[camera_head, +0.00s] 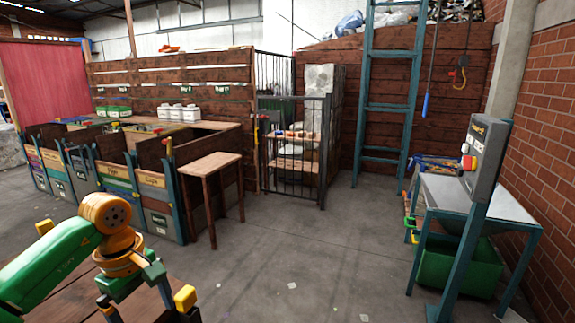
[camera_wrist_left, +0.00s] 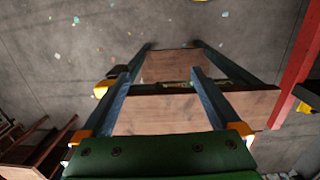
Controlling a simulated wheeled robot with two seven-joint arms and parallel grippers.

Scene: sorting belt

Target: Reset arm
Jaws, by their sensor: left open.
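My left arm comes in from the left in the head view, with a green forearm and an orange wrist. My left gripper (camera_head: 145,303) hangs at the bottom edge, its yellow-tipped fingers spread apart and nothing seen between them. Its lowest part is cut off by the frame. Brown wooden boards lie beneath or behind it. My right arm and gripper are not in view.
A row of labelled wooden bins (camera_head: 118,172) and a small wooden table (camera_head: 210,163) stand on the left. A metal stand (camera_head: 490,195) with a control box and a green crate (camera_head: 475,268) are on the right. The floor (camera_head: 300,255) between is mostly clear, with small scraps.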

